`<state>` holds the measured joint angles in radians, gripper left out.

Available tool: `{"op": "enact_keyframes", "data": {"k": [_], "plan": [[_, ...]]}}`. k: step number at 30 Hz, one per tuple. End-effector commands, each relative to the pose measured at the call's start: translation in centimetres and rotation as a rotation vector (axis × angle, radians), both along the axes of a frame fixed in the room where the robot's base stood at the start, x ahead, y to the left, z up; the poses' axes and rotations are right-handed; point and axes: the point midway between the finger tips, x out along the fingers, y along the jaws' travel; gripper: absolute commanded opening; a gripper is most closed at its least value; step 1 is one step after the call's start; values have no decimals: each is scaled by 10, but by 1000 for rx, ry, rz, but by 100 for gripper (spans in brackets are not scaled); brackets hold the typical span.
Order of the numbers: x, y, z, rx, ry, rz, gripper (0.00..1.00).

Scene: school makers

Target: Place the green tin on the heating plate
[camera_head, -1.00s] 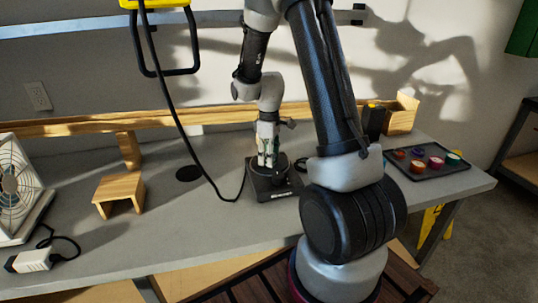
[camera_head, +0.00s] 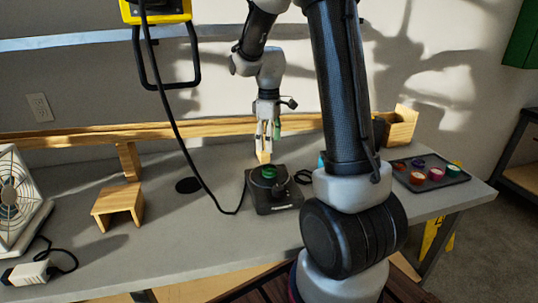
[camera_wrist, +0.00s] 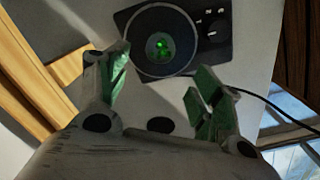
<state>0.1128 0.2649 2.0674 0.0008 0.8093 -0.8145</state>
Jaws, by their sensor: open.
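The green tin (camera_head: 268,172) sits on the round plate of the black heating plate (camera_head: 278,205). In the wrist view the tin (camera_wrist: 161,46) shows its green contents near the middle of the heating plate's disc (camera_wrist: 143,64). My gripper (camera_head: 268,146) is above and behind the heating plate, apart from the tin. In the wrist view my gripper's two green-padded fingers (camera_wrist: 160,78) are spread wide with nothing between them.
A black tray (camera_head: 444,177) with several coloured tins lies at the right. A small wooden stand (camera_head: 118,202) and a white fan (camera_head: 14,195) are at the left. A dark cable (camera_head: 170,115) hangs down left of the heating plate. The grey tabletop between stand and heating plate is mostly clear.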

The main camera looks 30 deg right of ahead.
Motion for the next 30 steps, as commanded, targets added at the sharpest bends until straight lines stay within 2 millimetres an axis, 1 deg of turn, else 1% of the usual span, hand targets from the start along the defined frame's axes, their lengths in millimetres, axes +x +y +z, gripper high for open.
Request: {"op": "enact_keyframes", "data": {"k": [1, 5, 8, 10, 11, 12, 14, 15, 17, 19, 21, 24, 27, 30], "plan": [[0, 0, 7, 0, -1, 0, 66], [-2, 1, 19, 0, -6, -6, 66], [-12, 5, 37, -2, -25, -39, 66], [-27, 9, 56, -2, -54, -86, 66], [-36, 12, 65, -2, -70, -111, 66], [-48, 16, 78, -1, -92, -150, 66], [-71, 22, 96, 4, -125, -212, 66], [-86, 25, 106, 9, -148, -256, 66], [-108, 30, 120, 19, -182, -320, 66], [-136, 36, 131, 34, -220, -394, 66], [-162, 40, 138, 52, -255, -465, 66], [-195, 45, 143, 80, -299, -556, 66], [-218, 48, 142, 106, -332, -626, 66], [-232, 50, 140, 123, -350, -671, 66]]}}
